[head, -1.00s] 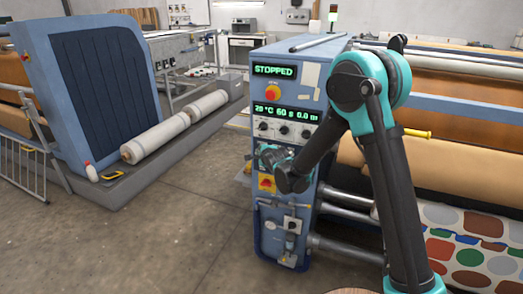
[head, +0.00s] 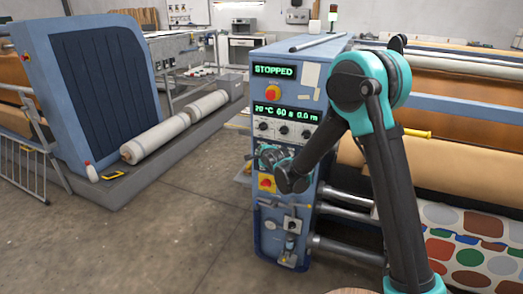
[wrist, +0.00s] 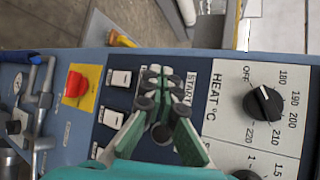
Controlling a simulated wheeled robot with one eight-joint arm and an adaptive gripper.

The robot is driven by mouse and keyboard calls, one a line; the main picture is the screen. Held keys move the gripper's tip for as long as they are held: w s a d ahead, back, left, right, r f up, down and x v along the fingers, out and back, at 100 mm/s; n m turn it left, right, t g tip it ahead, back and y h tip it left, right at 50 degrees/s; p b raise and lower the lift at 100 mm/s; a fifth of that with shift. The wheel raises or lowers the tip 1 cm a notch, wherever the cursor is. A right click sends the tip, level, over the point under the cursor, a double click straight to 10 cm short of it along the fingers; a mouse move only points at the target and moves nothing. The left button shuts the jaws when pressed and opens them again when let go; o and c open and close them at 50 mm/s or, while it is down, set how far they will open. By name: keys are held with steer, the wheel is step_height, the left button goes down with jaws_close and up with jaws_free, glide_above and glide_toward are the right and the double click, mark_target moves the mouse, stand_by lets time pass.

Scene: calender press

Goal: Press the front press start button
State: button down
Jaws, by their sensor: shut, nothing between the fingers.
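The blue press cabinet (head: 325,75) stands ahead, with a green display (head: 274,71) reading STOPPED. My gripper (wrist: 160,78) is shut and empty, with its tips at the panel beside the START label (wrist: 187,88). The start button is hidden behind the fingers, and I cannot tell whether they touch it. In the head view my gripper (head: 270,156) is at the cabinet's front face, below the knobs and partly hidden by my wrist.
A red button on a yellow plate (wrist: 76,84) and white switches (wrist: 121,78) sit left of the fingers in the wrist view. The HEAT dial (wrist: 264,102) is to the right. A red stop button (head: 273,92) is higher on the cabinet. Open floor (head: 180,220) lies left.

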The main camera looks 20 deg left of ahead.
steer(key=shift+w, duration=0.4)
